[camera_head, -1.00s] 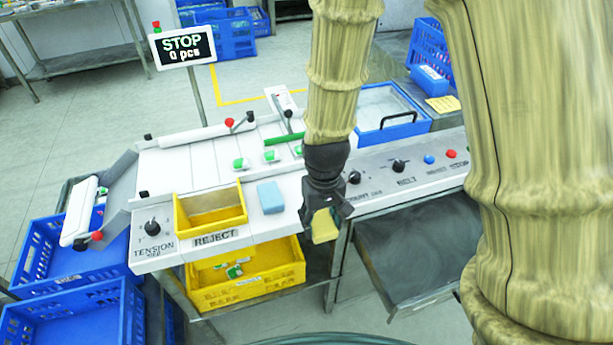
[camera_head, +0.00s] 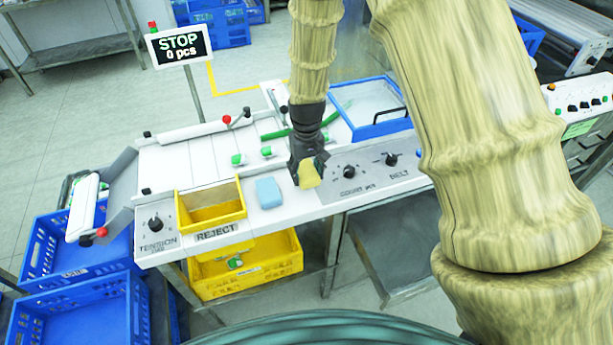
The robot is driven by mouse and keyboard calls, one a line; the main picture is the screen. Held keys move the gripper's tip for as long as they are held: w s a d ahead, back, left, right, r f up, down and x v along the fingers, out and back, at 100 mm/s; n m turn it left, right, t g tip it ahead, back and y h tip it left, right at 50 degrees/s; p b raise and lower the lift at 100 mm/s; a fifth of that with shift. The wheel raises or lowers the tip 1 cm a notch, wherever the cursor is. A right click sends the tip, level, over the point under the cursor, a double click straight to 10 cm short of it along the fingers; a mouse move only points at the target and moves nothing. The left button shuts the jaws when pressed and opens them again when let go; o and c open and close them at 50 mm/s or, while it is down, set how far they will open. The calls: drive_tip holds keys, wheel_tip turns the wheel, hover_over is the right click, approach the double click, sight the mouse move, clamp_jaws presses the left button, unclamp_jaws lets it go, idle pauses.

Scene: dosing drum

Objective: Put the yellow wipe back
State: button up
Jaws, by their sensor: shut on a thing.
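The yellow wipe (camera_head: 308,174) is in my gripper (camera_head: 307,165), which is shut on it. The wipe hangs from the jaws, over or very near the front edge of the white machine deck (camera_head: 285,211), between the blue block and the knob panel. I cannot tell whether it touches the deck. A light blue block (camera_head: 269,193), like a sponge, lies on the deck just left of my gripper.
A yellow REJECT bin (camera_head: 211,212) sits in the deck at left, with a yellow crate (camera_head: 246,272) below. Knobs (camera_head: 350,171) are right of my gripper. A blue-rimmed tray (camera_head: 375,129) stands behind. A sign (camera_head: 181,45) reads STOP, 0 pcs.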

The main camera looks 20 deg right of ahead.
sight(306, 179)
drive_tip(key=shift+f+p, duration=0.8)
drive_tip(key=shift+f, duration=0.95)
drive_tip(key=shift+f, duration=0.2)
drive_tip(key=o, duration=0.9)
drive_tip(key=shift+r, duration=0.2)
drive_tip(key=shift+r+b, duration=1.85)
drive_tip(key=shift+r, duration=4.2)
